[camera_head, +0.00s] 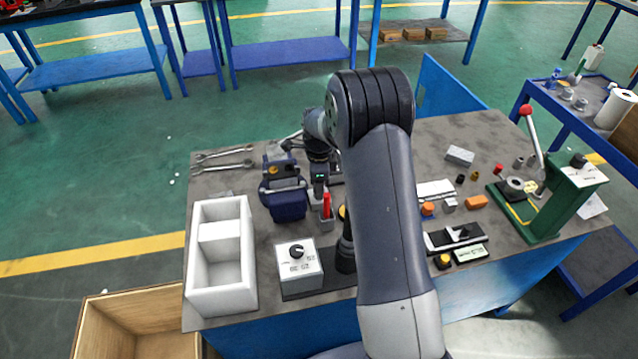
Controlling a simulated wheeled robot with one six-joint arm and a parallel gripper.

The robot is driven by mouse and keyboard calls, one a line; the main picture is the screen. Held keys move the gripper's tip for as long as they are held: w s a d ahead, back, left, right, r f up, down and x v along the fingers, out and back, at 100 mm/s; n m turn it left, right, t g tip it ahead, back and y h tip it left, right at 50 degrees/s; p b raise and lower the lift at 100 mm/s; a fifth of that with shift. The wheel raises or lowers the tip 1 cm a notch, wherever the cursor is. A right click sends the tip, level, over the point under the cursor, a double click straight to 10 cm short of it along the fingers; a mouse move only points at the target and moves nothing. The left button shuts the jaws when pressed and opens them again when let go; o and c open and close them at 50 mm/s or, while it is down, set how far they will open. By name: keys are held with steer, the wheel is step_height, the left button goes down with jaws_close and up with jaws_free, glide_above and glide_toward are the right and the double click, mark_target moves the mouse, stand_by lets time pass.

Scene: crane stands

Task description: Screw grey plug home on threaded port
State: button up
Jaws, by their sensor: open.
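My gripper (319,189) points down over the left-middle of the workbench, just right of a dark blue vise-like block (285,204). It is small in the view and partly behind my arm, and its fingertips are hard to make out. I see nothing held in it. I cannot pick out the grey plug or the threaded port for certain. My forearm hides the middle of the bench.
A white two-part bin (221,285) and a white dial box (299,265) stand front left. A red item (326,204) stands in a grey holder by my gripper. Wrenches (224,153) lie at the back left. A green lever press (545,205) stands at the right.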

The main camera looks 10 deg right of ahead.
steer(key=n, duration=1.2)
steer(key=shift+n, duration=0.3)
steer(key=shift+c, duration=0.5)
steer(key=c, duration=0.9)
steer(key=m, duration=0.5)
jaws_close()
steer(key=shift+m, duration=0.9)
steer(key=m, duration=0.3)
steer(key=shift+m, duration=0.3)
